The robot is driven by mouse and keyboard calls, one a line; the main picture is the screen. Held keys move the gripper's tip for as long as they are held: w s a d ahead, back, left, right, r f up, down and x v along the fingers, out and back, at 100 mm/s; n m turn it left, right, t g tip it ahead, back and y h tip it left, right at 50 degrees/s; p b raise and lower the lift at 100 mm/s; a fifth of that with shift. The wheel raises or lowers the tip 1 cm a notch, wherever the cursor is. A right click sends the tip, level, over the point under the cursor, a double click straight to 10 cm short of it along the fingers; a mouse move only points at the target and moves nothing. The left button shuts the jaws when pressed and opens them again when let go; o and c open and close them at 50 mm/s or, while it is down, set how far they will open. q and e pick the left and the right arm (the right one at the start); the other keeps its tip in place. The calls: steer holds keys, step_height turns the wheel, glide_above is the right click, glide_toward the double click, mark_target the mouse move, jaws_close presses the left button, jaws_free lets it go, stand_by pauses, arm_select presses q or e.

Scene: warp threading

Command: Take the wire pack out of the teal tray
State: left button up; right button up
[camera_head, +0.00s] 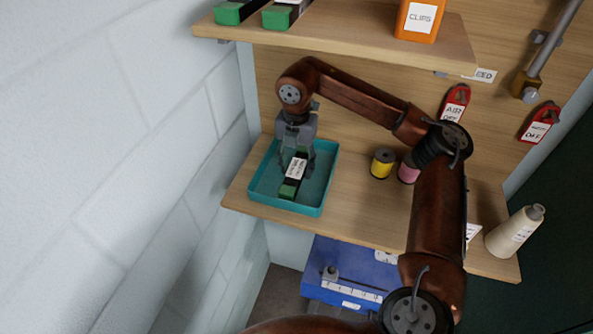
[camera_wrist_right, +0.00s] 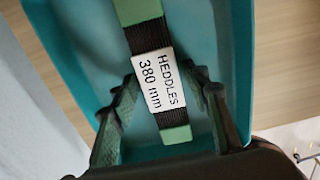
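The wire pack (camera_head: 289,189) is a dark bundle with green ends and a white label, lying in the teal tray (camera_head: 315,208) on the lower shelf. In the right wrist view the wire pack (camera_wrist_right: 153,84) has a label reading HEDDLES 380 mm. My right gripper (camera_head: 297,166) reaches down into the tray over the pack. In the right wrist view its two fingers (camera_wrist_right: 168,80) are spread, one on each side of the pack, with gaps between them and the pack. My left gripper is not in view.
A yellow spool (camera_head: 383,163) and a pink spool (camera_head: 408,172) stand right of the tray. The upper shelf (camera_head: 350,45) overhangs behind, holding green-ended packs and an orange container (camera_head: 420,18). A blue box (camera_head: 345,270) sits below.

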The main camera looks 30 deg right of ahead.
jaws_close()
stand_by(0.3)
steer(key=shift+r, duration=0.15)
